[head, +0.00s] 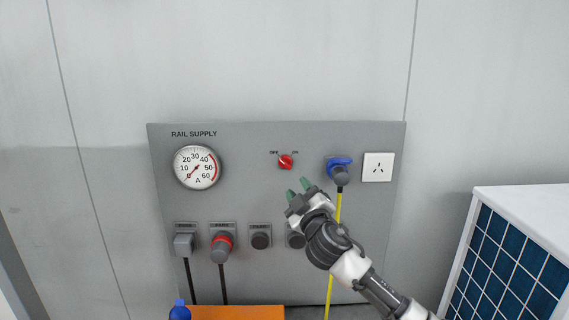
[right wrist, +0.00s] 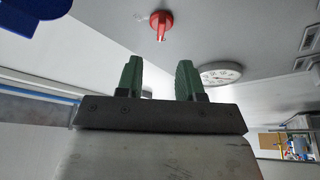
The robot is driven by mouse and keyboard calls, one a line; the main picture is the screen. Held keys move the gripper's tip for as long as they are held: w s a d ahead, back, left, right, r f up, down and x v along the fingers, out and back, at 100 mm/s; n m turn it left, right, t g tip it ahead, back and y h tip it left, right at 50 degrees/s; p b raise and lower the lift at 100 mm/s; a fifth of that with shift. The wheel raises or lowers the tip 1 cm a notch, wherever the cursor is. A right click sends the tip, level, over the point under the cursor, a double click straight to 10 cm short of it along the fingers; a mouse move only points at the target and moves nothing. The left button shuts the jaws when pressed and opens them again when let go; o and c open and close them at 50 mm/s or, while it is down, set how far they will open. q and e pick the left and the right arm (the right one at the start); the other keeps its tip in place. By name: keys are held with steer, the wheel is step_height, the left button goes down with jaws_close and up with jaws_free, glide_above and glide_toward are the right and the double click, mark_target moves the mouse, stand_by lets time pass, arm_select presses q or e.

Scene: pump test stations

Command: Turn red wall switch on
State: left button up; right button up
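The red wall switch (head: 286,161) is a small round knob on the grey panel, between the marks OFF and ON. Its light pointer line slants up and left, toward OFF. My right gripper (head: 298,188) is just below the switch, with its green fingertips apart and nothing between them. In the right wrist view the switch (right wrist: 161,24) shows beyond the gap between the open fingers (right wrist: 160,80), not touching them. My left gripper is in neither view.
The grey panel (head: 240,200) holds a round gauge (head: 198,167) at left, a blue connector (head: 340,162) with a yellow cable right of the switch, and a white socket (head: 378,167). Several plugs and sockets line its lower part. An orange surface (head: 236,313) lies below; a solar-panelled box (head: 515,262) stands at right.

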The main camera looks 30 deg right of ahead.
mark_target(286, 166)
steer(key=p+x, duration=0.3)
steer(key=x, duration=0.7)
steer(key=shift+c, duration=0.3)
steer(key=shift+f, duration=0.1)
jaws_close()
